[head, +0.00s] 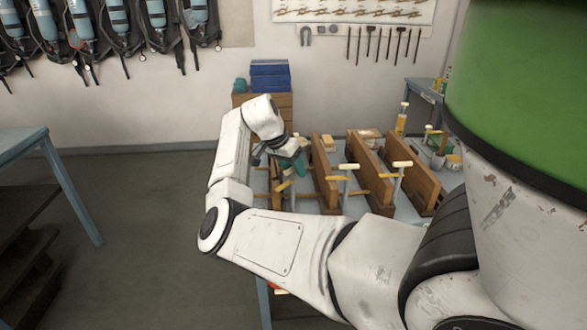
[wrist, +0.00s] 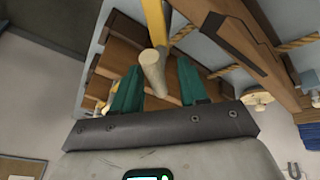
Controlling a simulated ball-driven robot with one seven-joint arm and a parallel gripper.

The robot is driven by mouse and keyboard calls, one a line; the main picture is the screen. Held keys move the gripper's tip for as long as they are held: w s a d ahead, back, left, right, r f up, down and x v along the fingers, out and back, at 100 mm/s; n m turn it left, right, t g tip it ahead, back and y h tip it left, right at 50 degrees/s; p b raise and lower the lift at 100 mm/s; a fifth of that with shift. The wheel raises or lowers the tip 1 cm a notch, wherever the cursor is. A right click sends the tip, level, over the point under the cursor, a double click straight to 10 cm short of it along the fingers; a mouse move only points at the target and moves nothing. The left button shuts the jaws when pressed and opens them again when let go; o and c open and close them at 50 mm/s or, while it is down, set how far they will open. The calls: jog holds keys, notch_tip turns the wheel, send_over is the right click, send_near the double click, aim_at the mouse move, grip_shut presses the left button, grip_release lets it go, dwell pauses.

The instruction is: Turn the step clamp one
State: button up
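My gripper (wrist: 158,66) has two green fingers that stand apart in the wrist view. A pale wooden clamp handle (wrist: 152,72) shows in the gap between them, below a yellow bar (wrist: 155,20). I cannot tell whether either finger touches the handle. In the head view my gripper (head: 290,165) points down over the left end of the workbench, by the leftmost yellow clamp parts (head: 283,186); these are partly hidden by my arm. Two more clamps with pale T-shaped handles, one in the middle (head: 346,168) and one to the right (head: 401,165), stand among the boards.
Several upright wooden boards (head: 324,170) stand on the grey workbench (head: 355,207). Bottles and pots (head: 440,150) are at its right. Blue boxes (head: 270,75) sit on a wooden cabinet behind. A blue table (head: 25,142) is at left, with open floor (head: 140,220) between.

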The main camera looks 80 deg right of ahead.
jog(key=b+v, duration=0.2)
jog(key=v, duration=0.8)
jog(key=shift+w+r, duration=0.15)
jog(key=shift+r, duration=0.2)
jog(key=shift+o, duration=0.2)
jog(key=shift+w+a, duration=0.1)
